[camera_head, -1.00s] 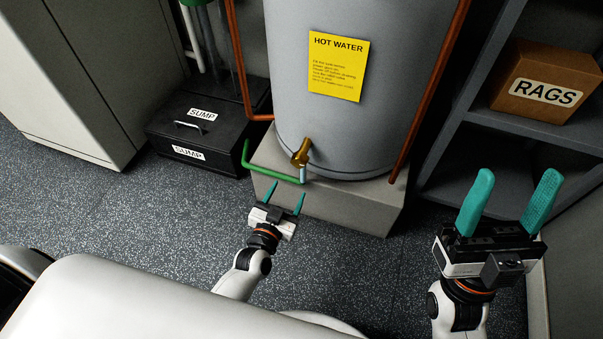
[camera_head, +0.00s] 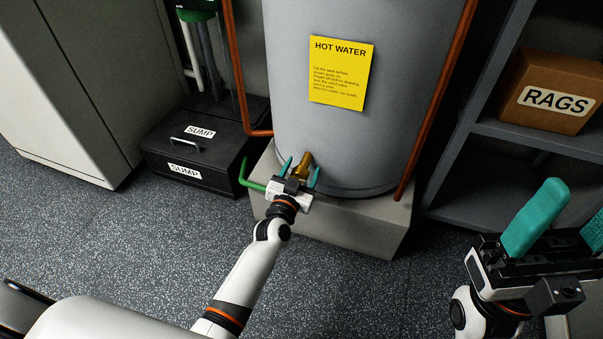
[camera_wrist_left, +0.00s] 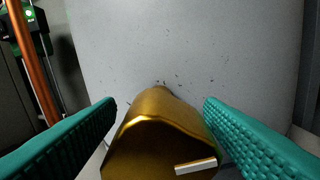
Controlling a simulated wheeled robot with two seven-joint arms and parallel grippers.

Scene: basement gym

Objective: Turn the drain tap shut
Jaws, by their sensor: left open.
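The brass drain tap (camera_head: 305,164) sticks out low on the front of the grey hot water tank (camera_head: 340,140). My left gripper (camera_head: 301,170) is open at the tap, one teal finger on each side. In the left wrist view the tap (camera_wrist_left: 155,130) fills the space between the fingers, its near end cut off by the lower edge. A gap shows beside the left finger; I cannot tell whether the right finger touches. A small pale bar (camera_wrist_left: 195,167) crosses the tap's lower right. My right gripper (camera_head: 563,222) is open and empty at the right, near the shelves.
The tank stands on a concrete block (camera_head: 350,228). A green pipe (camera_head: 252,184) runs to the tap's left, its end hidden by my gripper. Copper pipes (camera_head: 437,95) flank the tank. A black sump box (camera_head: 195,150) stands left, shelves with a rags box (camera_head: 553,93) right.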

